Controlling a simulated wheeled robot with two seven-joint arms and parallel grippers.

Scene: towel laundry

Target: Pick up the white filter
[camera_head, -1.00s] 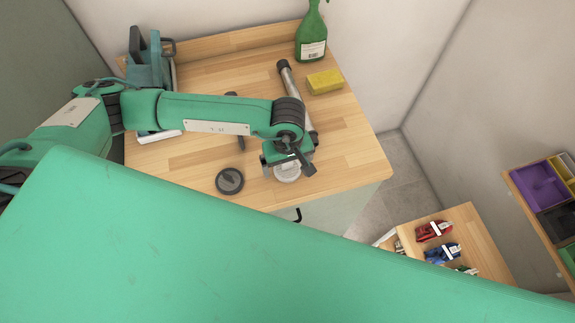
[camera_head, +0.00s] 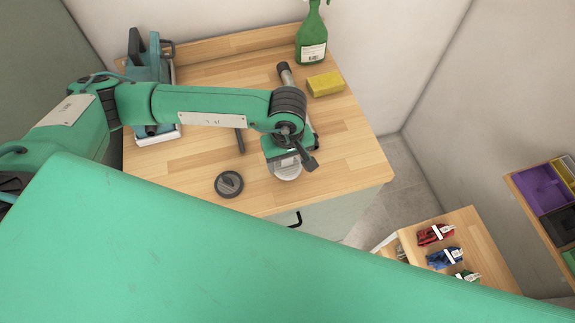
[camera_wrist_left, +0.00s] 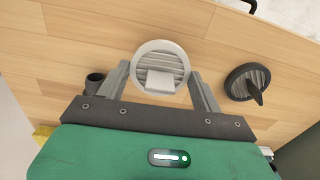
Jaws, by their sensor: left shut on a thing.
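The white filter (camera_wrist_left: 162,52) is a round, pleated disc with a pale rim. In the left wrist view it sits between the two fingers of my left gripper (camera_wrist_left: 162,80), which is shut on it. In the head view the filter (camera_head: 287,172) shows below my left gripper (camera_head: 288,158), near the front edge of the wooden table (camera_head: 190,185). The gripper hides part of it. I cannot tell whether the filter touches the table. My right gripper is not in view.
A tube with a black end (camera_head: 285,75), a yellow sponge (camera_head: 325,84) and a green spray bottle (camera_head: 312,38) are farther back. A teal tool (camera_head: 150,70) stands at the back left.

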